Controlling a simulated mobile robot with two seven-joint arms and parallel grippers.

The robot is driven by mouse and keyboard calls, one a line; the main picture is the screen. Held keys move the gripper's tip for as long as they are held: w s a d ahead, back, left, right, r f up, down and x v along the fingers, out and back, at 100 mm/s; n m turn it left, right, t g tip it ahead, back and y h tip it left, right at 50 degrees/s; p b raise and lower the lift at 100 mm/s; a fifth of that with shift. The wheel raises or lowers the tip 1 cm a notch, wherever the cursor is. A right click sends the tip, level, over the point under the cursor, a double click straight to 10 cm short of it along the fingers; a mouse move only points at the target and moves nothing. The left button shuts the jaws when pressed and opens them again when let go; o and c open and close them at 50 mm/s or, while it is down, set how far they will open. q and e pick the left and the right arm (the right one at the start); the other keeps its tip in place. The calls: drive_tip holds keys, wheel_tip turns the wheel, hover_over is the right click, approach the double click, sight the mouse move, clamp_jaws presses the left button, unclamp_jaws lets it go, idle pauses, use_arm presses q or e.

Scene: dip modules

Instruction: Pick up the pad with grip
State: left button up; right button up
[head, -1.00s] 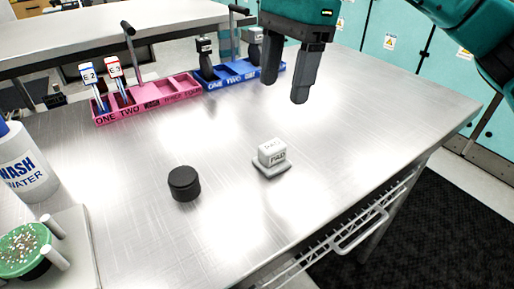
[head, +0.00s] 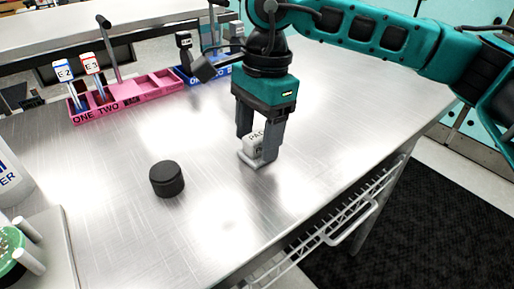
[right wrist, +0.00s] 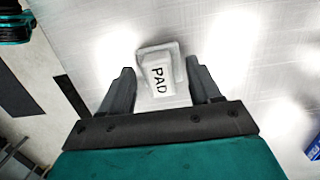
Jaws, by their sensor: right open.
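The white pad with grip (head: 252,146), a flat base with a raised block marked "PAD", stands on the metal table (head: 205,220). It also shows in the right wrist view (right wrist: 158,79), lying between and slightly ahead of the fingertips. My right gripper (head: 257,152) points down over the pad with one finger on each side. In the right wrist view the gripper (right wrist: 161,80) is open, with a gap between each finger and the raised block. In the head view the fingers hide part of the pad. My left gripper is not in view.
A black round puck (head: 166,178) stands left of the pad. A pink rack (head: 130,100) with tagged holders and a blue rack (head: 190,75) stand at the back. A bottle (head: 12,175) and a tray with a green dish (head: 12,245) are at the left edge.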

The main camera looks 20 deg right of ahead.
sight(257, 136)
drive_tip(key=shift+f, duration=0.3)
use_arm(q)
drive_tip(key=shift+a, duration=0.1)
use_arm(e)
drive_tip(key=shift+c, duration=0.4)
drive_tip(key=c, duration=0.3)
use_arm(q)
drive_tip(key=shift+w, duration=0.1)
use_arm(e)
drive_tip(key=c, duration=0.7)
drive_tip(key=shift+r, duration=0.1)
use_arm(q)
drive_tip(key=p, duration=0.1)
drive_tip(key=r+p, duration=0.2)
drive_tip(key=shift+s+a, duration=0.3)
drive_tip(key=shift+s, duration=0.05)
use_arm(e)
wheel_tip(257, 136, up, 20)
